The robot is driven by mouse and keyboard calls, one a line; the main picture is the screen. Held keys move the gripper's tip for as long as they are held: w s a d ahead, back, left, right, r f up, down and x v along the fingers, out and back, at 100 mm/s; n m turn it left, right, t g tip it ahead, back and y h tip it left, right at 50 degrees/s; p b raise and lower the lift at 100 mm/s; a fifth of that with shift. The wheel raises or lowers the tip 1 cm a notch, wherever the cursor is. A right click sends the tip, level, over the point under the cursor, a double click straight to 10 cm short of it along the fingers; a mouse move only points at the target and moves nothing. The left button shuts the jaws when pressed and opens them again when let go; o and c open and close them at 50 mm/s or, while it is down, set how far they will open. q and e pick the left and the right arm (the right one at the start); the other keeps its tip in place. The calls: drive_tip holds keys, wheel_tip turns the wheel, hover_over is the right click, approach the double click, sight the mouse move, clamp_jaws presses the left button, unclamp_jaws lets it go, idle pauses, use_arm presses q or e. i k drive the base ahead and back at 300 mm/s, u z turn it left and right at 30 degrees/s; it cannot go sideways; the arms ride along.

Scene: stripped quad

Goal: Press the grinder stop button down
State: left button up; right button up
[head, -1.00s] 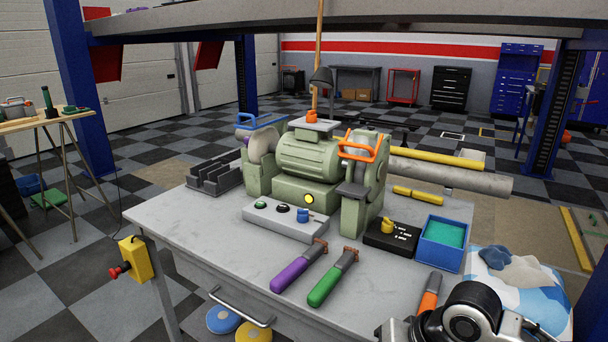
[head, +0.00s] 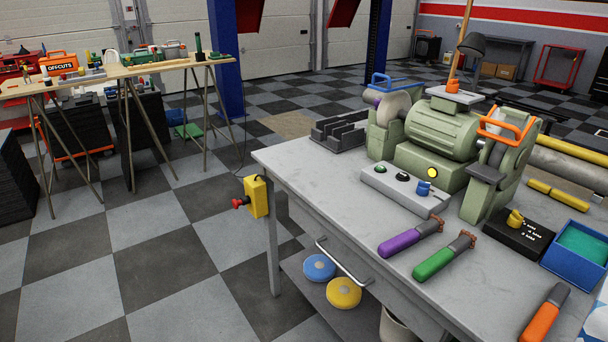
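A green bench grinder (head: 440,130) stands on the grey workbench (head: 330,185), with a round yellow lamp (head: 432,172) on its base. In front of it is a grey control box (head: 395,187) with a green button (head: 380,168), a black button (head: 402,177) and a blue knob (head: 423,188). A yellow box (head: 256,197) hangs at the bench's left front corner. Its red mushroom button (head: 240,202) sticks out to the left. No label shows which button is the grinder stop. Neither of my grippers is in view.
Purple (head: 398,243), green (head: 433,263) and orange (head: 541,315) handled tools lie on the bench. A black box (head: 515,237) and a blue bin (head: 578,255) stand to the right. A drawer handle (head: 343,262) juts from the bench front. The checkered floor to the left is clear up to a trestle table (head: 135,68).

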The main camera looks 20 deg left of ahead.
sight(234, 203)
drive_tip(key=u, duration=2.4)
drive_tip(key=i, duration=1.6)
drive_tip(key=z, duration=2.85)
drive_tip(key=i, duration=0.1)
drive_tip(key=u, duration=0.15)
